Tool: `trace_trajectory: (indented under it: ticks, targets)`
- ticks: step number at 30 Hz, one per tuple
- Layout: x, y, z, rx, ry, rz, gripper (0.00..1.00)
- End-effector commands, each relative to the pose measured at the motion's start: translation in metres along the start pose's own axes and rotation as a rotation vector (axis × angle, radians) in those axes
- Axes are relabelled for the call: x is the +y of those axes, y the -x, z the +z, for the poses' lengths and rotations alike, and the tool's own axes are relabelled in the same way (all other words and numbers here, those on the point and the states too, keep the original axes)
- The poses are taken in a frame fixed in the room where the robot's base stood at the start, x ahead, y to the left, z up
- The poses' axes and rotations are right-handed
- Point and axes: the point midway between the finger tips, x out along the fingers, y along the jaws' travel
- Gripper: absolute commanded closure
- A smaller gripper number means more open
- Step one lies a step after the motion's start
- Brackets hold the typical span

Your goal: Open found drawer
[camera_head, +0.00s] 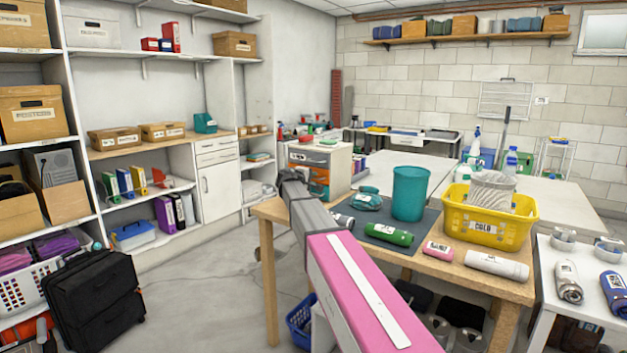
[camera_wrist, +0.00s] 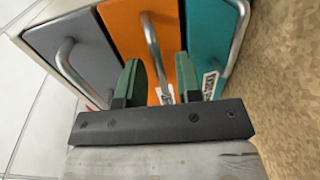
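The wrist view shows a grey drawer (camera_wrist: 72,50), an orange drawer (camera_wrist: 122,28) and a teal drawer (camera_wrist: 206,38) side by side, each with a metal bar handle. My gripper (camera_wrist: 159,75) is open in front of the orange drawer. The orange drawer's handle (camera_wrist: 152,50) runs between its two green-padded fingers, with a gap visible on the right. Small labels show on the orange and teal fronts. In the head view my arm partly hides the drawer unit.
The wooden table (camera_head: 460,268) beside my arm holds a teal bin (camera_head: 409,193), a yellow basket (camera_head: 489,217) and several bottles and rolls. A black suitcase (camera_head: 93,303) stands by the left shelves. The floor (camera_head: 205,290) between is clear.

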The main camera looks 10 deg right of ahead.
Motion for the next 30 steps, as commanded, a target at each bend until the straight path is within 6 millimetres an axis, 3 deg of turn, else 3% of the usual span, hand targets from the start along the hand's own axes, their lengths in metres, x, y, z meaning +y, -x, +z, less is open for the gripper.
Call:
trace_trajectory:
  ticks: [4,14,17,23,26,30]
  targets:
    - [0.0,-0.011,-0.001,0.0,0.0,0.0,0.68]
    - [0.0,-0.014,0.0,0.0,0.0,0.0,0.68]
    - [0.0,-0.013,0.0,0.0,0.0,0.0,0.97]
    - [0.0,-0.012,0.0,0.0,0.0,0.0,1.0]
    - [-0.003,-0.001,0.001,0.002,0.0,0.0,1.0]
    - [-0.011,0.036,0.002,0.003,0.002,0.0,1.0]
